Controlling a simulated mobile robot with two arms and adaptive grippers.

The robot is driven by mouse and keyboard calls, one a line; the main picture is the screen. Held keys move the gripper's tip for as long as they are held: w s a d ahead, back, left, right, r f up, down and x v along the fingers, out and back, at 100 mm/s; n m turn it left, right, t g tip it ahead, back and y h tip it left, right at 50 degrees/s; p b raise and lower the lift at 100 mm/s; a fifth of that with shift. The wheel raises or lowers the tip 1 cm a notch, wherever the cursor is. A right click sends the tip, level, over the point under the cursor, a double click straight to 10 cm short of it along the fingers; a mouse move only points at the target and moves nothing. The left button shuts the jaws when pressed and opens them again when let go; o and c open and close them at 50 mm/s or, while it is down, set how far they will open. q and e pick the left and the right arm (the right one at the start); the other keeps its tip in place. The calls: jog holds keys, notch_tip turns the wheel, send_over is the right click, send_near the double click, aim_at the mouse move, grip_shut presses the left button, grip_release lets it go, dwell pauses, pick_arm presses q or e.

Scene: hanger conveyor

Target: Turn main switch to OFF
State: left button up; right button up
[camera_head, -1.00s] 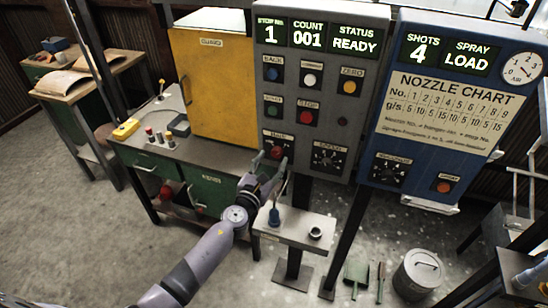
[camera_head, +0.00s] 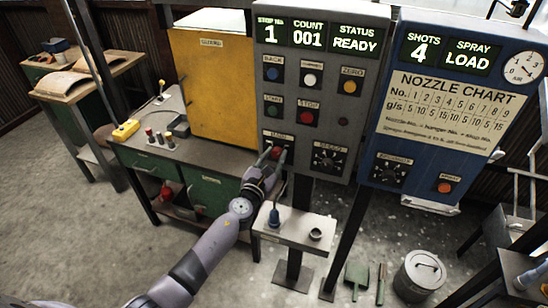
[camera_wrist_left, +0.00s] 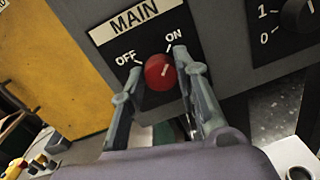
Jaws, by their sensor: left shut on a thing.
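The main switch is a red round knob (camera_wrist_left: 160,72) on a black plate under the label MAIN, with OFF at its upper left and ON at its upper right. A small pale mark shows on its right half; its exact direction is hard to tell. In the head view the knob (camera_head: 276,152) sits at the lower left of the grey control panel (camera_head: 345,110). My left gripper (camera_wrist_left: 153,75) has one finger on each side of the knob and is shut on it; it also shows in the head view (camera_head: 274,154). My right gripper is not in view.
A SPEED dial (camera_head: 329,158) is right of the main switch. A yellow guard (camera_head: 212,90) and a workbench (camera_head: 160,150) stand to the left. A blue spray panel (camera_head: 400,60) stands right.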

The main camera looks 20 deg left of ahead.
pick_arm(q)
jog(key=c, duration=0.4)
jog(key=shift+c, duration=0.2)
jog(key=shift+f+n, duration=0.1)
jog(key=shift+n, duration=0.3)
jog(key=n+b, duration=0.2)
jog(key=n, duration=0.1)
jog(key=n+b, duration=0.2)
jog(key=n, duration=0.2)
jog(key=shift+f+n, duration=0.1)
jog(key=shift+n, duration=0.2)
jog(key=n+b, duration=0.1)
jog(key=n, duration=0.2)
jog(key=n+b, duration=0.1)
jog(key=n, duration=0.1)
jog(key=shift+n+t+y, duration=0.3)
jog(key=shift+n, duration=0.1)
jog(key=shift+n+b, duration=0.5)
jog(key=shift+n, duration=1.6)
